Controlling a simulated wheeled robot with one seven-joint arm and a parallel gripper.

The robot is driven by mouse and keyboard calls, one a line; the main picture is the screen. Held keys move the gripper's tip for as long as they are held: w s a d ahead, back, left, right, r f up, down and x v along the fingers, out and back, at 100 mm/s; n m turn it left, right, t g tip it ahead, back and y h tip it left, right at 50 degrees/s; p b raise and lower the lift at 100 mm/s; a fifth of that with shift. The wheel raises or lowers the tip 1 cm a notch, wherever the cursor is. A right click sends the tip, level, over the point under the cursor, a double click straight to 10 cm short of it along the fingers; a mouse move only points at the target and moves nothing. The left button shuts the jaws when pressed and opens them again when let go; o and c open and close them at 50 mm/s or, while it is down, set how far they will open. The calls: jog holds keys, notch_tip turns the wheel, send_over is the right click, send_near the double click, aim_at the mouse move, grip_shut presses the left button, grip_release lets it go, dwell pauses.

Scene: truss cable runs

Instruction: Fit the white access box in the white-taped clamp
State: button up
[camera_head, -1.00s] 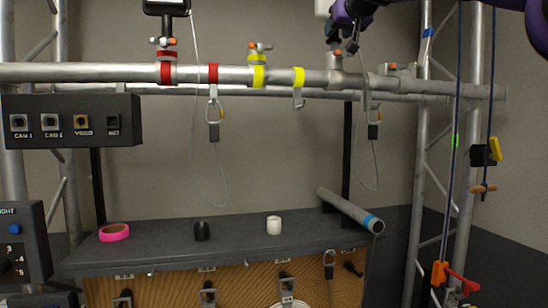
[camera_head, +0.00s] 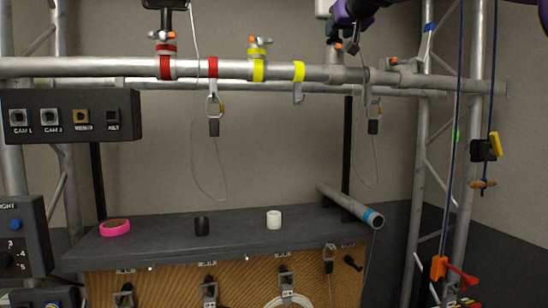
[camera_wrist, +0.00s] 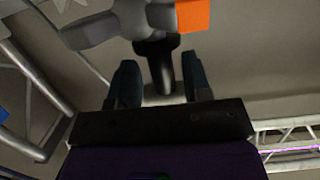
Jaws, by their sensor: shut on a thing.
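The white access box (camera_head: 323,8) is at the top edge of the head view, partly cut off. My gripper (camera_head: 344,14) is beside and below it, shut on its stem. In the wrist view a dark stem (camera_wrist: 156,66) stands between the two fingers of my gripper (camera_wrist: 155,82). A grey clamp (camera_wrist: 115,22) with an orange knob is beyond the fingertips. In the head view a clamp (camera_head: 335,58) with an orange knob sits on the truss bar under the gripper. Its white tape is hard to make out. I cannot tell whether the stem is seated in it.
The bar (camera_head: 120,67) runs across the view, with a red-taped clamp (camera_head: 165,58) and a yellow-taped clamp (camera_head: 257,55). Safety wires with carabiners (camera_head: 214,105) hang from it. Below is a dark shelf (camera_head: 160,232) with tape rolls and a loose pipe (camera_head: 350,207).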

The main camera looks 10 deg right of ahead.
jog(key=shift+f, duration=0.6)
jog(key=o, duration=1.2)
jog(key=shift+c, duration=0.2)
jog(key=a+v, duration=0.1)
jog(key=v, duration=0.9)
jog(key=shift+s+d, duration=0.4)
jog(key=shift+d, duration=0.1)
jog(key=shift+r, duration=0.1)
jog(key=s+f+g, duration=0.3)
jog(key=s+f, duration=0.7)
jog(key=f, duration=0.5)
jog(key=s+f+g+h, duration=0.1)
jog(key=s+f+g, duration=0.3)
jog(key=s+f, duration=0.6)
jog(key=s+f+m+g, duration=0.1)
jog(key=s+f+g, duration=0.2)
jog(key=s+f, duration=0.8)
notch_tip(320, 180, down, 9)
jog(key=shift+r+g, duration=0.1)
jog(key=shift+g, duration=0.2)
